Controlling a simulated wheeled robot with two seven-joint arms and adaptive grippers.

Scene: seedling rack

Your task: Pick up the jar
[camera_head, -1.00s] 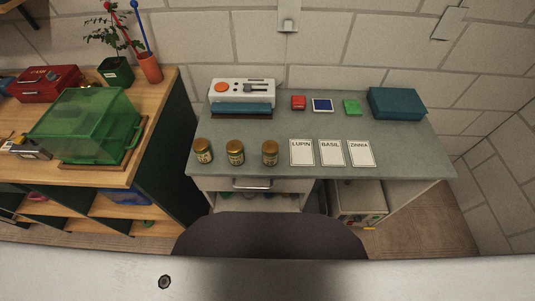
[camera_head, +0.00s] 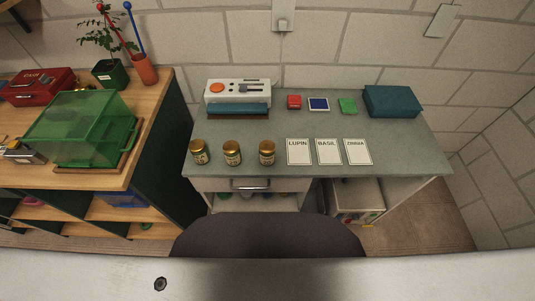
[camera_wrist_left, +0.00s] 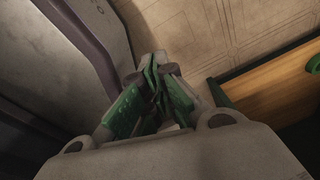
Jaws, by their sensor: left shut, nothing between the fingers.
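Three small jars with gold lids and paper labels stand upright in a row along the front left of the grey table in the head view: a left jar (camera_head: 200,153), a middle jar (camera_head: 232,154) and a right jar (camera_head: 267,153). I cannot tell which one is meant. My left gripper (camera_wrist_left: 158,66) shows in the left wrist view, shut and empty, away from the jars. No jar shows in that view. My right gripper is in neither view.
The grey table (camera_head: 330,122) also bears label cards (camera_head: 328,151), a grey-white device (camera_head: 238,93), small coloured pads (camera_head: 319,104) and a teal box (camera_head: 392,101). A wooden bench (camera_head: 155,95) with a green clear cover (camera_head: 82,128) stands left. A dark rounded seat (camera_head: 268,236) stands in front.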

